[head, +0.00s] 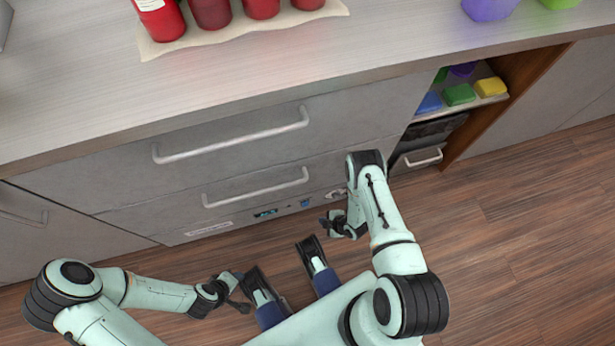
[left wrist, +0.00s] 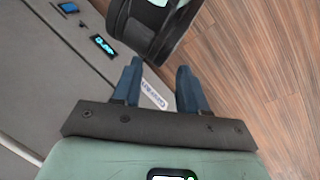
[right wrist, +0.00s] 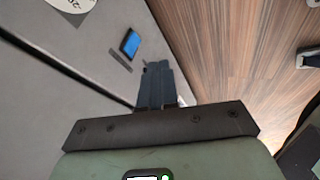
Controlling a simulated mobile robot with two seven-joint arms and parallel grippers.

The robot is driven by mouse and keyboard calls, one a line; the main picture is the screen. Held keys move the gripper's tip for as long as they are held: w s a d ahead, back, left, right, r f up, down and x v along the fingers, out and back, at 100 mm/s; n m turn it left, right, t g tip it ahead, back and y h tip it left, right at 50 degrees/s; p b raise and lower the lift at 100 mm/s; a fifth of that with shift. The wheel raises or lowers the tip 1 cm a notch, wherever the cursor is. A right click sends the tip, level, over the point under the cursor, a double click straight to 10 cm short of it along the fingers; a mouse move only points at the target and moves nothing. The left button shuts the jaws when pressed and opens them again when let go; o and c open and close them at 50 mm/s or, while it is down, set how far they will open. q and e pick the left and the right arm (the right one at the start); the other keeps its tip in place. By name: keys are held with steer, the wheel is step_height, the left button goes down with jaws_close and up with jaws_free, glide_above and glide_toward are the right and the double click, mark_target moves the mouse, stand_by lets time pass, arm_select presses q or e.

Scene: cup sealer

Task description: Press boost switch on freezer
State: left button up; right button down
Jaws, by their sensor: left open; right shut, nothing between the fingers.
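The freezer front (head: 180,222) is the grey lower panel under the counter, with a bar handle (head: 255,188). A small blue switch (head: 305,203) sits low on it, right of a dark display with cyan digits (head: 265,213). The blue switch also shows in the right wrist view (right wrist: 131,43), ahead and left of the closed fingers, and in the left wrist view (left wrist: 68,8). My right gripper (head: 326,222) is shut and empty, close in front of the panel and apart from the switch in its wrist view. My left gripper (head: 240,290) is open and empty, farther from the panel.
A round label (head: 337,193) sits right of the switch. Red cups (head: 210,12) stand on the counter above. An open shelf with coloured blocks (head: 459,94) is at right. Bare wood floor (head: 530,200) lies at right.

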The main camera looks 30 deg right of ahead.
mark_target(305, 204)
arm_select(q)
steer(key=shift+w+a+f, duration=0.1)
steer(key=shift+w+f, duration=0.15)
arm_select(e)
steer(key=shift+w+f+n, duration=0.2)
steer(key=shift+f+n, duration=0.3)
steer(key=shift+f, duration=0.05)
arm_select(q)
steer(key=w+a+f+t+y+b, duration=0.1)
steer(key=w+a+f+t+b, duration=0.15)
steer(key=w+f+b, duration=0.2)
steer(key=s+f+g+b, duration=0.1)
steer(key=s+f+g, duration=0.2)
steer(key=s, duration=0.2)
steer(key=shift+a+f+n, duration=0.3)
steer(key=shift+a+f, duration=0.1)
arm_select(e)
steer(key=w+a+f, duration=0.1)
steer(key=w+f, duration=0.7)
steer(key=w, duration=0.1)
steer(key=shift+a+f, duration=0.2)
steer(key=shift+f, duration=0.1)
